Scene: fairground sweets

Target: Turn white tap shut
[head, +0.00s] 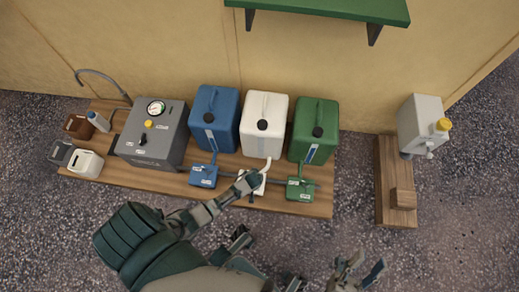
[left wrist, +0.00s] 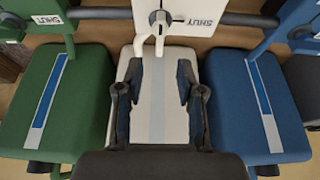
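The white tap (head: 246,190) is a white block on the pipe in front of the white canister (head: 264,112). Its pale lever (head: 267,164) points back toward the canister, and my left gripper partly hides the tap. In the left wrist view the white tap (left wrist: 176,17) is at the top, with a SHUT label beside it. My left gripper (left wrist: 158,75) is open there, its two dark fingers apart below the tap with nothing held between them; the white canister lies behind. My right gripper (head: 361,268) is open and empty over the ground at the bottom.
A blue tap (head: 203,177) and a green tap (head: 299,190) flank it, before the blue canister (head: 226,108) and green canister (head: 326,122). A grey gauge box (head: 150,140) stands left on the wooden board (head: 120,174). A green shelf (head: 330,8) hangs above.

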